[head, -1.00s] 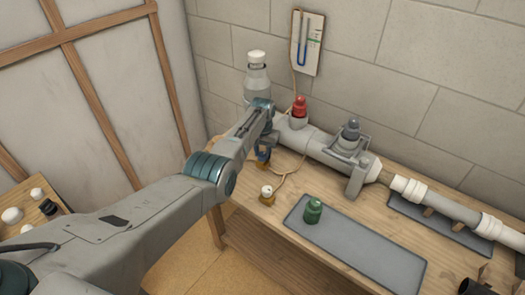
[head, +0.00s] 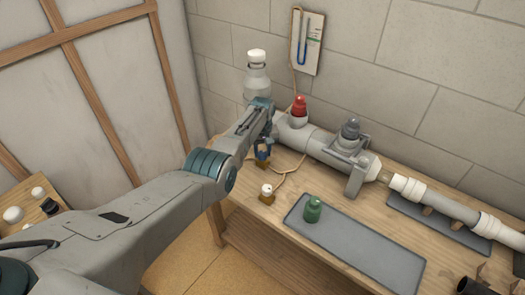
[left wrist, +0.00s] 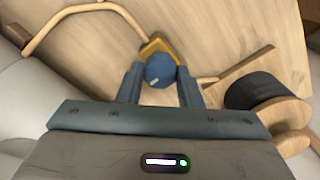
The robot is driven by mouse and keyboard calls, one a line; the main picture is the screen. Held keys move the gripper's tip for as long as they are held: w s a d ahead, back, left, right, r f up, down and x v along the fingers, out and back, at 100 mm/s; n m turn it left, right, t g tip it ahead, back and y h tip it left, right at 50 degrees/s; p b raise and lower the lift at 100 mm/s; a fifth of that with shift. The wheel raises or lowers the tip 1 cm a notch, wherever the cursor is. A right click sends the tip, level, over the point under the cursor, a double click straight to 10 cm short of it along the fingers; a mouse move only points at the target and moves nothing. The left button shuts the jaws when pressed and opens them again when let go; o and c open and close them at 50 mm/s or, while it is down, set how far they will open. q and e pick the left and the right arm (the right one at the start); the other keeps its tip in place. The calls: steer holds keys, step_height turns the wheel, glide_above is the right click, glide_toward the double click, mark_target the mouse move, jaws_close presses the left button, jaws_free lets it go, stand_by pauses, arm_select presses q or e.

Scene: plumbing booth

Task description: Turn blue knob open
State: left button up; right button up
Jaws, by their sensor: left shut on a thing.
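The blue knob (left wrist: 160,71) sits on a brass valve body (left wrist: 156,46) on the wooden bench. In the left wrist view it lies between the two fingers of my left gripper (left wrist: 160,85), which is shut on it. A small light mark shows on the knob's face. In the head view my left gripper (head: 263,152) reaches down at the bench's left end, and only a little of the blue knob and brass shows below it. My right gripper is in neither view.
A small valve with a white knob (head: 266,190) and a green knob (head: 313,210) on a grey mat (head: 370,252) stand nearby. A grey pipe with a red knob (head: 299,107) and a grey knob (head: 350,129) runs behind. A clear bottle (head: 257,80) stands at the back.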

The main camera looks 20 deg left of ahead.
mark_target(263, 153)
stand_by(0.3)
arm_select(q)
steer(key=o, duration=1)
steer(key=shift+r, duration=0.65)
step_height(263, 153, up, 10)
steer(key=shift+f, duration=0.2)
